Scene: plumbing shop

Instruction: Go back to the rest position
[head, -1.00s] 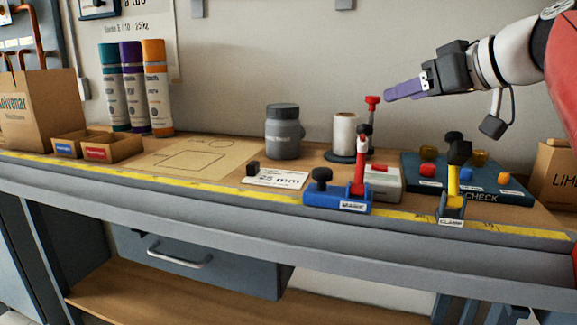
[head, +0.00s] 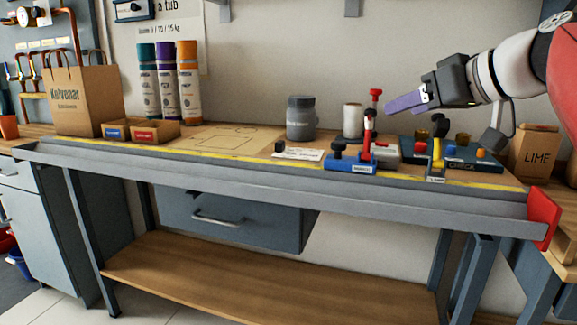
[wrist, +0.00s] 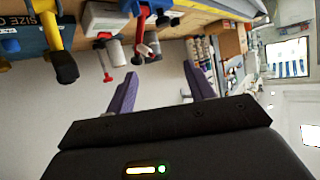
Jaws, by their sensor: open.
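My gripper (head: 408,104) is raised at the upper right in the head view, in front of the wall and above the right part of the workbench. Its purple fingers are apart with nothing between them. They also show in the wrist view (wrist: 163,95).
The workbench (head: 270,187) has a raised grey front edge with a red end piece (head: 543,217) at right. A grey jar (head: 301,118), a white roll (head: 352,119) and a paper bag (head: 84,100) stand on it. A LIME bag (head: 534,151) is at the far right.

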